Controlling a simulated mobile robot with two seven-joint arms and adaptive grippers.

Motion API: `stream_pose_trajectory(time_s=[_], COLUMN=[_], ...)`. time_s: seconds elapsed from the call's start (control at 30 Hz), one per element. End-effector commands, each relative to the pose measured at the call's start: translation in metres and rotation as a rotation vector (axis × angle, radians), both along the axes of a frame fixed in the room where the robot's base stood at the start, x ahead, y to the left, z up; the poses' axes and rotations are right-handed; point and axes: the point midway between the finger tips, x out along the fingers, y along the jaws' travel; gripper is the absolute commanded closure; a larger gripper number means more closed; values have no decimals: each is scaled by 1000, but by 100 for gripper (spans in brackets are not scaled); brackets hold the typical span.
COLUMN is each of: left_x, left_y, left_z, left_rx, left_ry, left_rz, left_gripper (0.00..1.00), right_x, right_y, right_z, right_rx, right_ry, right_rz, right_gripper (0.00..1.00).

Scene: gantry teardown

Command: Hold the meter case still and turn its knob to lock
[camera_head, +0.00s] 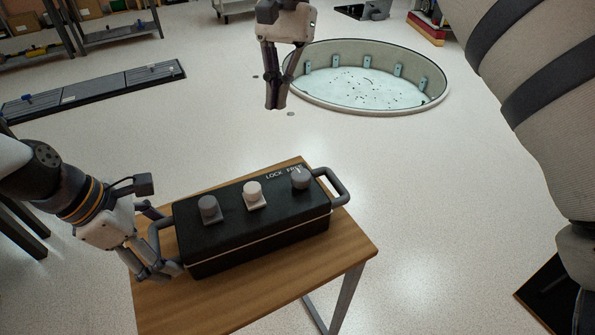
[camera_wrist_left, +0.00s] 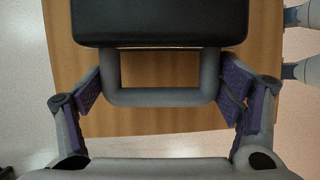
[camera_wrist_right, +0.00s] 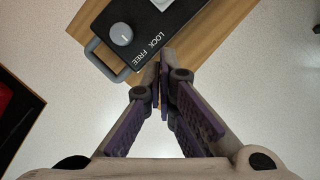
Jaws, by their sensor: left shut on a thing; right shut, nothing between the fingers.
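The meter case (camera_head: 255,240) is a long black box with a pale seam, lying on a small wooden table. Its grey knob (camera_head: 300,180) sits at the right end, beside the words LOCK and FREE; in the right wrist view the knob (camera_wrist_right: 121,34) has a short pale mark that seems to point toward FREE. My left gripper (camera_head: 165,268) is shut on the case's left grey handle (camera_wrist_left: 160,97), with purple pads at both sides of it. My right gripper (camera_head: 275,102) is shut and empty, apart from the case and beyond its knob end; its fingertips meet in the right wrist view (camera_wrist_right: 162,70).
A dark grey knob (camera_head: 209,207) and a white knob (camera_head: 252,192) stand on the same lid. A second grey handle (camera_head: 340,186) sticks out at the right end. The wooden table (camera_head: 250,300) has bare room in front. A round pit (camera_head: 365,85) lies beyond.

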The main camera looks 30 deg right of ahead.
Motion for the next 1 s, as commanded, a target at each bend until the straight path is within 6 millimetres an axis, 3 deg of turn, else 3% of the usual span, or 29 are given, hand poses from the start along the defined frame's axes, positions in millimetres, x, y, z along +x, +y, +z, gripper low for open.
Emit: stream_pose_trajectory(time_s=[0.03,0.13,0.23,0.47,0.8,1.0], left_x=[0,0,0,0,0,0], left_y=[0,0,1,0,0,0], left_z=[-1,-1,-1,-1,0,0], left_rx=[1,1,1,1,0,0], left_ry=[1,1,2,1,0,0], left_rz=[-2,-2,-1,0,1,1], left_gripper=[51,51,51,51,51,51], right_x=[0,-7,-27,-54,-74,-80], right_y=[0,-9,-26,-33,-9,-2], right_z=[0,1,4,-1,-76,-100], right_rx=[0,6,19,23,21,20], right_ry=[0,12,30,21,21,20], right_rz=[0,-15,-28,2,3,2], right_gripper=[98,75,52,51,51,51])
